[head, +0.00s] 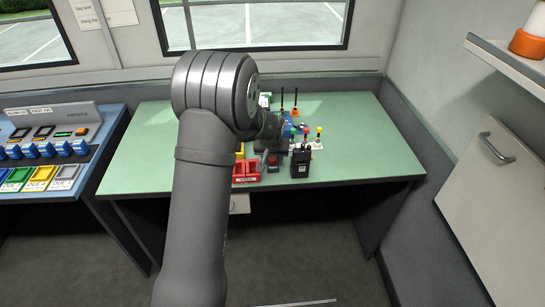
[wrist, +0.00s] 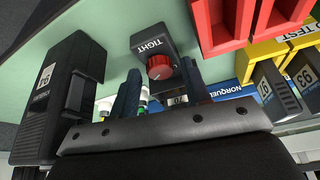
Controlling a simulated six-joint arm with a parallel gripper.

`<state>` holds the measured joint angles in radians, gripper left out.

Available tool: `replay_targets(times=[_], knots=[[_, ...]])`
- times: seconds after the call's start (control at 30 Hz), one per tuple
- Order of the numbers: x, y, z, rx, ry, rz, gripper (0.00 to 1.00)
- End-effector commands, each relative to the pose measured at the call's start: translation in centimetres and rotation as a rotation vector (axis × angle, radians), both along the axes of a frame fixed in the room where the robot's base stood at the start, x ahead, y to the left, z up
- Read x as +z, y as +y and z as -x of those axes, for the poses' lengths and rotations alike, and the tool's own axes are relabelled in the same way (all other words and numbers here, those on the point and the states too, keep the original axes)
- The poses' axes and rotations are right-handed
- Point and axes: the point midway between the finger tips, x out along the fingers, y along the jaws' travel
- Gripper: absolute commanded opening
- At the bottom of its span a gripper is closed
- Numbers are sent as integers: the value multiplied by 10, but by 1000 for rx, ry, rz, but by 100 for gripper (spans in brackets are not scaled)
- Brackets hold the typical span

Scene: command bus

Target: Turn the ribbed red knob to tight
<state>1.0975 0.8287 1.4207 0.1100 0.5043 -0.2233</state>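The ribbed red knob (wrist: 159,67) sits on a small dark box (wrist: 150,42) marked TIGHT in the wrist view. In the head view the box with its red top (head: 272,161) stands near the front of the green table. My gripper (wrist: 160,72) is open, its two dark fingers apart. In the wrist view one finger shows to the left of the knob and the other to its right, close to it. I cannot tell whether the right finger touches the knob. The knob's pointer position is not clear.
A black radio (head: 300,161) stands right of the knob box; it shows at left in the wrist view (wrist: 58,95). Red bins (head: 246,172) are close on the other side. Yellow bins (wrist: 290,48) with batteries and a blue box (wrist: 228,91) are nearby. The table's left part (head: 145,145) is clear.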

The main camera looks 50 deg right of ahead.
Motion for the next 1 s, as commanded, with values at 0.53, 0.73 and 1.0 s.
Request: replay_targets(times=[0.53,0.73,1.0], knots=[[0,1,-1,-39,1,-1,4],[0,1,-2,-139,2,0,4],[0,2,-4,-350,4,0,4]])
